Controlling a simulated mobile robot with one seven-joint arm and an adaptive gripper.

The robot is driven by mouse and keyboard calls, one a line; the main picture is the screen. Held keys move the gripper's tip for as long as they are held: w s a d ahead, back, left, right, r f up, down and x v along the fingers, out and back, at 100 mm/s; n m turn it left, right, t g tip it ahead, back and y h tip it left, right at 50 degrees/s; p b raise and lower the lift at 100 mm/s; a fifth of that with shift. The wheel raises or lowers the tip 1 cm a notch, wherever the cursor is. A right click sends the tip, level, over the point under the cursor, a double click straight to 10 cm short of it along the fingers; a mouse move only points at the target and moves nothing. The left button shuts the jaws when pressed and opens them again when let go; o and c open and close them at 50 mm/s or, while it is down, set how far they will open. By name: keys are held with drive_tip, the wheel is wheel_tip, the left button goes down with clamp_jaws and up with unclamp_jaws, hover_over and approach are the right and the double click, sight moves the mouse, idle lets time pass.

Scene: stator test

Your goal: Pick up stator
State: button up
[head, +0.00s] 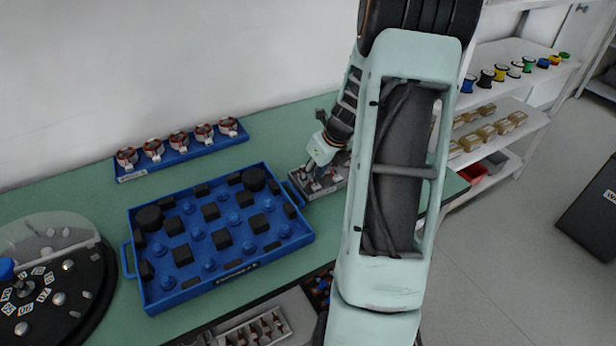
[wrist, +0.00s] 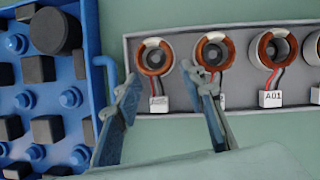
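Several stators, copper-wound rings with white connectors and wires, stand in a row in a grey tray (wrist: 235,104) in the wrist view. The leftmost stator (wrist: 154,57) lies just beyond and between my fingertips, with its white label block beneath it. A second stator (wrist: 214,52) is just right of my right finger, and a third (wrist: 272,48) has a tag reading A01. My gripper (wrist: 160,80) is open, with nothing visibly held between its fingers. In the head view my gripper (head: 323,150) is over the grey tray (head: 334,187), and my arm hides part of that tray.
A blue crate (head: 225,278) with black blocks and blue pegs stands left of the grey tray, with its handle close to my left finger. A blue rack (head: 188,155) holds several more stators at the back. A round black turntable (head: 75,318) is at far left. White shelves are at right.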

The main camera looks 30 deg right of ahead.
clamp_jaws()
drive_tip(key=shift+r, duration=0.1)
